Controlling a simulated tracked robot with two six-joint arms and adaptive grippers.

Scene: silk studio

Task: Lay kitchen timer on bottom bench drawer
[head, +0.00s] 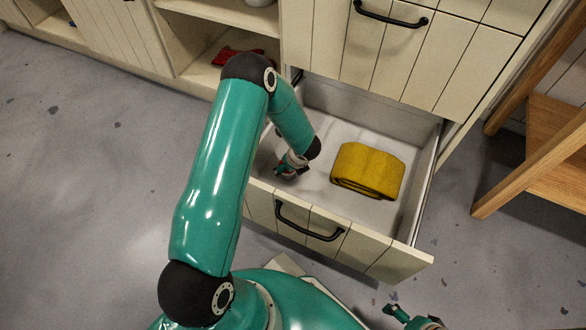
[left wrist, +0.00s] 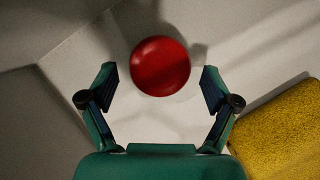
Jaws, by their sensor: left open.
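The bottom bench drawer (head: 360,247) is pulled open below a closed drawer. My left gripper (head: 288,169) is inside it, low over the left part of its floor. In the left wrist view, a round red thing (left wrist: 160,66), which looks like the kitchen timer, appears against the pale drawer floor (left wrist: 145,115). It sits between and slightly beyond my open fingers, with a gap on each side. In the head view I cannot make it out behind my gripper. My right gripper (head: 396,313) is low at the bottom edge; its fingers are too small to read.
A folded yellow cloth (head: 368,170) lies in the drawer, right of my left gripper, and shows in the left wrist view (left wrist: 285,135). A red item (head: 236,57) lies on an open shelf. A wooden stand (head: 545,130) is at the right. The floor at left is clear.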

